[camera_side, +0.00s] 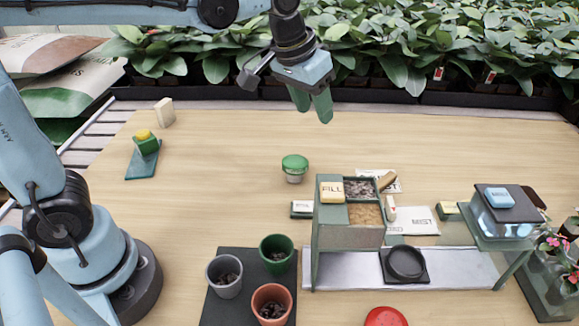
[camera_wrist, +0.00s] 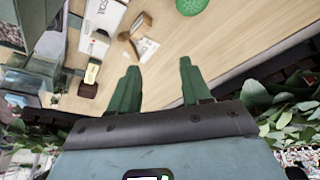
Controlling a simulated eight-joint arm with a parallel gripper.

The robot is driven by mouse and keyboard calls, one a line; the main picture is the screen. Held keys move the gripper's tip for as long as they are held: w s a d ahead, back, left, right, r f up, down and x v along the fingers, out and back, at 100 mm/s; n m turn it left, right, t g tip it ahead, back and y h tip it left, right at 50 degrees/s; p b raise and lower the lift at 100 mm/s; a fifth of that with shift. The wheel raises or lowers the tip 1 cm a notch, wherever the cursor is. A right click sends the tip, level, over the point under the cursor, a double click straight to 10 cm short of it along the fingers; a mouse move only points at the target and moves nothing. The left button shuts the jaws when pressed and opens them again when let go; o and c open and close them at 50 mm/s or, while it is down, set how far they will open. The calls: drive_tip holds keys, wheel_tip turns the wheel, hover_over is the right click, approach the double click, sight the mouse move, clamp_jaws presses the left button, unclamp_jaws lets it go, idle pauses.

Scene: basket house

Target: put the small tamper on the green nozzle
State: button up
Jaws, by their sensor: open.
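What looks like the small tamper, a tan wooden piece (camera_side: 387,180), lies beside a printed card right of the planter box. In the wrist view it shows as wooden parts (camera_wrist: 140,23) near the top. The green nozzle appears to be the round green-topped piece (camera_side: 295,163) on a pale base, standing at mid-table. Its dotted green top (camera_wrist: 190,4) is cut by the upper edge of the wrist view. My gripper (camera_side: 313,104) is high above the table's back edge, fingers pointing down, open and empty. It is apart from both things.
A two-compartment box (camera_side: 350,236) labelled FILL stands over a metal bench. Several pots sit on a dark mat (camera_side: 228,310) in front. A stand with a blue MIST button (camera_side: 499,198) is at right. Plants (camera_side: 440,45) line the back.

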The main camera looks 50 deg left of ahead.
drive_tip(key=s+a+f+t, duration=0.1)
drive_tip(key=s+a+f, duration=0.1)
drive_tip(key=s, duration=0.3)
drive_tip(key=s+a+f+t, duration=0.1)
drive_tip(key=s+a+f, duration=0.2)
drive_tip(key=s, duration=0.3)
drive_tip(key=shift+s+a+f+t+y, duration=0.25)
drive_tip(key=shift+s+a+t+y, duration=0.05)
drive_tip(key=shift+a+t, duration=0.1)
drive_tip(key=shift+o, duration=0.5)
drive_tip(key=shift+s+f, duration=0.2)
drive_tip(key=shift+w+r, duration=0.1)
